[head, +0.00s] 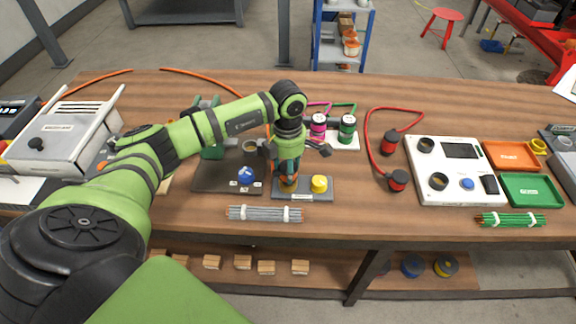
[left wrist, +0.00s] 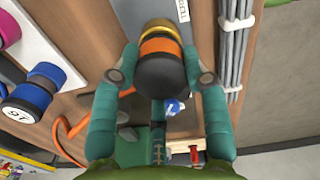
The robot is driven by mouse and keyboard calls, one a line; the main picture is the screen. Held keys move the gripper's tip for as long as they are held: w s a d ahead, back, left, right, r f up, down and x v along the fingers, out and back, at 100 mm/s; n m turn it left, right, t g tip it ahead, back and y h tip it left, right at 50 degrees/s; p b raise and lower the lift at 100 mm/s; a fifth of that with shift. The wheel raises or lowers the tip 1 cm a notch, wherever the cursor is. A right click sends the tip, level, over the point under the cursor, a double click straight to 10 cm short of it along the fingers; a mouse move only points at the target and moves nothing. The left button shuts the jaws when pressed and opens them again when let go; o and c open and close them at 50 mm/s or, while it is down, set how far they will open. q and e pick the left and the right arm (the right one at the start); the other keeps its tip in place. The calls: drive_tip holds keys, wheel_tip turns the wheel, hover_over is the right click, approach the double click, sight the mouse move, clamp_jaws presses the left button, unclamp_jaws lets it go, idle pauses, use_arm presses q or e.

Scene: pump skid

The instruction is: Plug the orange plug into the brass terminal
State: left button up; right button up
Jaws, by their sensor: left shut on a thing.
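My left gripper (head: 289,172) points down over the grey terminal plate (head: 303,196) in the head view. Its teal fingers are shut on the orange plug (left wrist: 160,48), a black body with an orange band, in the left wrist view. The brass terminal (left wrist: 157,24) shows right beyond the orange band, in line with the plug; in the head view the brass (head: 288,187) is mostly hidden by the fingers. They look touching or nearly so; I cannot tell how deep the plug sits. A yellow cap (head: 319,184) stands right of it. My right gripper is not in view.
A dark plate with a blue knob (head: 246,174) lies left. A grey cable bundle (head: 264,214) lies in front. Pink (head: 318,128) and green (head: 347,129) plugs stand behind. An orange cable (head: 206,75) crosses the table. A white panel (head: 456,170) sits right.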

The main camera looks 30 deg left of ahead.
use_arm(q)
drive_tip(key=shift+f+b, duration=0.75)
drive_tip(key=shift+f, duration=0.15)
drive_tip(key=o, duration=1.4)
drive_tip(key=shift+c, duration=0.2)
wheel_tip(320, 180, up, 12)
